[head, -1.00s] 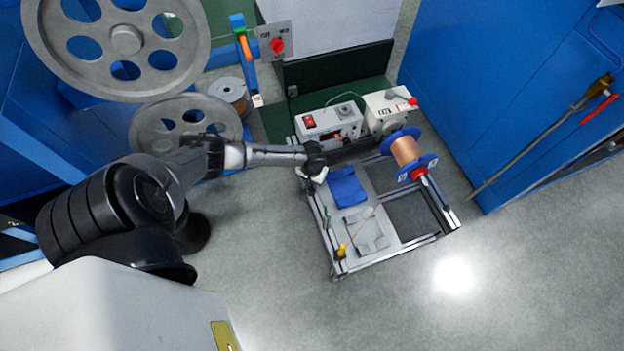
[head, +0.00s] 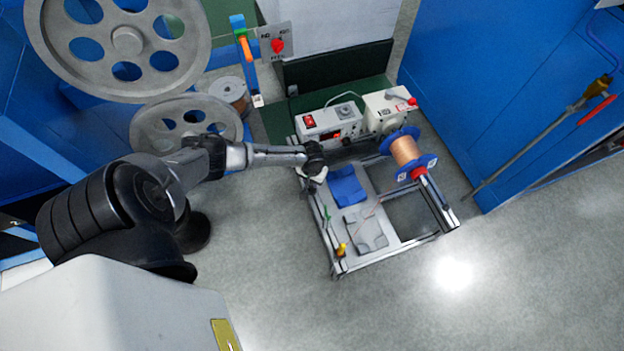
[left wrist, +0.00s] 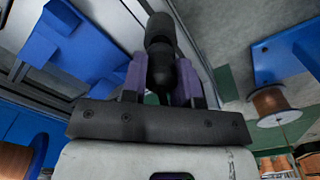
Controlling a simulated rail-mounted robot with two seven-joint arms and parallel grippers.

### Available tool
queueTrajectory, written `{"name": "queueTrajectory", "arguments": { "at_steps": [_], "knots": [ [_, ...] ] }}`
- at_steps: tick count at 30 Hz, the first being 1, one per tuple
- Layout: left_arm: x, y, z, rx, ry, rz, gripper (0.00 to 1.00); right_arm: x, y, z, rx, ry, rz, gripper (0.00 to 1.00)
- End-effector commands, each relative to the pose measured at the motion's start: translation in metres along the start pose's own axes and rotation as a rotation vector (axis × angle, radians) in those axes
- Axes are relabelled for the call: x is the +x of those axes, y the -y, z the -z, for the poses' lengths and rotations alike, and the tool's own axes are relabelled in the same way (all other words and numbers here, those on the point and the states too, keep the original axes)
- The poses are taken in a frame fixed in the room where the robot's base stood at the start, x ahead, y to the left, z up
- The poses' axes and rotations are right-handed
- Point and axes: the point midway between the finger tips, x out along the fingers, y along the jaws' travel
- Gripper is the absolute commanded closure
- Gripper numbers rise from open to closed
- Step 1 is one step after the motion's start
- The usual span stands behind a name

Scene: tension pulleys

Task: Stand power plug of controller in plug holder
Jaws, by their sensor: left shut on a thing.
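My left gripper (head: 313,173) is at the left edge of the small metal frame stand, just in front of the white controller box (head: 322,124) with a red switch. In the left wrist view its purple fingers (left wrist: 160,82) are shut on a black plug (left wrist: 160,48), which points away from the gripper's palm. The plug is too small to make out in the head view. I cannot pick out the plug holder with certainty in either view. My right gripper is not in view.
Large grey wheels (head: 126,42) stand at left. The floor in front is clear.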

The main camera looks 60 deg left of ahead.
Motion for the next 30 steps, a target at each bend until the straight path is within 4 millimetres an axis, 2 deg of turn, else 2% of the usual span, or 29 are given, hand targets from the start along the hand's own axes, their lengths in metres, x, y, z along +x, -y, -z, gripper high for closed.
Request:
{"name": "queueTrajectory", "arguments": {
  "at_steps": [30],
  "knots": [
    [0.0,0.0003,0.0001,0.0,0.0,0.0,0.95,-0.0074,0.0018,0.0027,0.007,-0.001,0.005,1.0]
  ]
}}
